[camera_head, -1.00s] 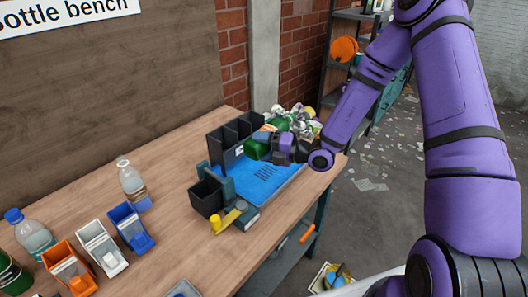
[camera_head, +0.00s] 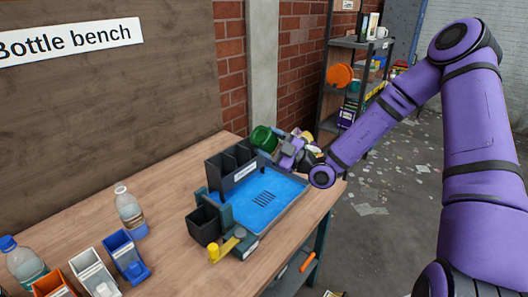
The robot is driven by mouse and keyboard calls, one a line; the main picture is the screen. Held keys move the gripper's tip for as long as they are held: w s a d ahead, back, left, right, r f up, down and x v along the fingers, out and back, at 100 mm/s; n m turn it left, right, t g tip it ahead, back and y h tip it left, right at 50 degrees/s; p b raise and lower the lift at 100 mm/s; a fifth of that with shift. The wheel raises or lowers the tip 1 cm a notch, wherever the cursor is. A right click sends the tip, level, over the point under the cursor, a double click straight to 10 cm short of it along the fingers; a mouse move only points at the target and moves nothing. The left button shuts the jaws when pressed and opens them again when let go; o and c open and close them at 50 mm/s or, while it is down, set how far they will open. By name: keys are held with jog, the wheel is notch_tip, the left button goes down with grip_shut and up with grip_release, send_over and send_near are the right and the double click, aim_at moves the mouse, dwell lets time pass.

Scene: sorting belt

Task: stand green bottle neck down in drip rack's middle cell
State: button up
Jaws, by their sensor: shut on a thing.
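The green bottle (camera_head: 264,138) is at the back right of the bench, with its rounded green end turned toward the upper left. My gripper (camera_head: 281,149) is shut on it and holds it tilted, up near the top of the rack and to its right. The neck is hidden by the gripper and wrist. The drip rack (camera_head: 243,172) is a black row of cells with a white label on its front, at the back of a blue tray. Its middle cell (camera_head: 230,157) looks empty, though its floor cannot be seen.
A clear bottle (camera_head: 129,209) and small coloured bins are further left. Mixed items lie behind my gripper.

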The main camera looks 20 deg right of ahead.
jog(key=d+m+t, duration=0.1)
jog(key=m, duration=0.1)
jog(key=w+d+r+m+h, duration=0.1)
jog(key=m, duration=0.1)
jog(key=w+m+t, duration=0.1)
jog(key=m, duration=0.1)
jog(key=shift+d+r+t, duration=0.15)
jog(key=shift+d+t, duration=0.15)
jog(key=shift+d, duration=0.1)
jog(key=shift+w+d+r+m+t+h, duration=0.2)
jog(key=shift+w+d+m+t+h, duration=0.15)
jog(key=shift+m, duration=0.45)
jog(key=shift+w+d+r+m+t+h, duration=0.15)
jog(key=shift+d+m+t+h, duration=0.25)
jog(key=shift+m, duration=0.4)
jog(key=shift+w+d+r+m+t+h, duration=0.2)
jog(key=shift+m+h, duration=0.25)
jog(key=shift+m, duration=0.35)
